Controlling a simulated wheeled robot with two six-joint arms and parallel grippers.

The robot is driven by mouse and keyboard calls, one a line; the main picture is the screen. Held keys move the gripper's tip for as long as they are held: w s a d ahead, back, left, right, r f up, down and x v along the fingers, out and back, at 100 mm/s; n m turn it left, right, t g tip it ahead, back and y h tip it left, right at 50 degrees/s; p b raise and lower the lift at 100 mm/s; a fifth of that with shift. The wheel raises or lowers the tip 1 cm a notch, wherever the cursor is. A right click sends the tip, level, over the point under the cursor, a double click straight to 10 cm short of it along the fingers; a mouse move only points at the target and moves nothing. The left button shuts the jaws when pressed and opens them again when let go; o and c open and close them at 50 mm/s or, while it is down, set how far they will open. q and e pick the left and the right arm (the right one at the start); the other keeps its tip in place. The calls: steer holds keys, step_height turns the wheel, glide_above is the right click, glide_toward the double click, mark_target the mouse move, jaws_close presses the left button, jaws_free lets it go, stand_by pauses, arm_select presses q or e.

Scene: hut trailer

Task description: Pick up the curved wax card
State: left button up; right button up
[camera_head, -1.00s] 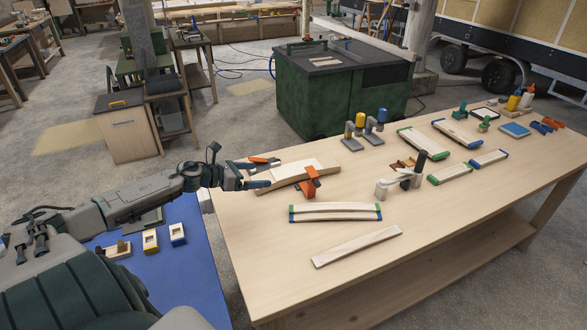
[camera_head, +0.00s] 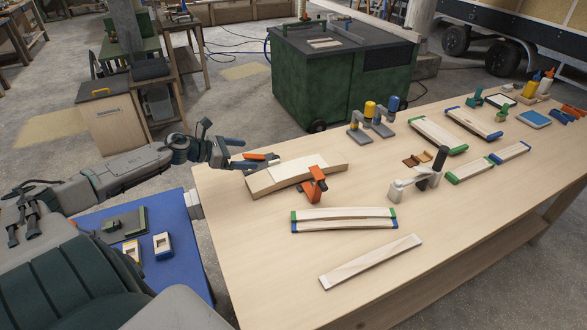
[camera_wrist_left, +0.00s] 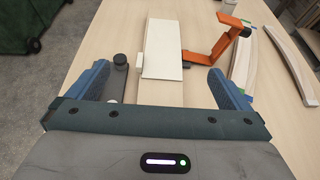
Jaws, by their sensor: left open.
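A thin pale sheet (camera_head: 296,170), which I take for the curved wax card, lies on a wooden block (camera_head: 331,169) near the left end of the workbench. In the left wrist view the pale sheet (camera_wrist_left: 164,45) runs away from me between the two blue fingers, with a bend near its close end. My left gripper (camera_head: 262,164) is open at the left end of the block. Its fingers (camera_wrist_left: 158,74) are apart on either side of the sheet, with nothing gripped. I cannot tell whether they touch anything. My right gripper is not in view.
An orange clamp (camera_head: 314,184) stands just right of the block. Two green- and blue-ended curved strips (camera_head: 344,217) and a plain strip (camera_head: 370,262) lie nearer me. A dark-knobbed piece (camera_wrist_left: 119,72) sits beside the left finger. The bench's front left is clear.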

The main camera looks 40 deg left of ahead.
mark_target(272, 174)
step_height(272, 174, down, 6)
steer(key=b, duration=0.5)
arm_select(q)
steer(key=f, duration=0.3)
steer(key=w+f, duration=0.1)
steer(key=f, duration=0.1)
steer(key=shift+d+f+p, duration=0.15)
steer(key=shift+d+p, duration=0.1)
steer(key=shift+p, duration=0.05)
steer(key=shift+p+x, duration=0.55)
steer(key=shift+x, duration=1.7)
steer(key=shift+w+d+p, duration=0.25)
steer(key=shift+d+p, duration=0.1)
steer(key=shift+p, duration=0.15)
steer(key=p+x, duration=0.2)
steer(key=x, duration=0.1)
steer(key=shift+d, duration=0.1)
steer(key=shift+w+d+f, duration=0.3)
steer(key=shift+w+f, duration=0.05)
steer(key=shift+w, duration=0.2)
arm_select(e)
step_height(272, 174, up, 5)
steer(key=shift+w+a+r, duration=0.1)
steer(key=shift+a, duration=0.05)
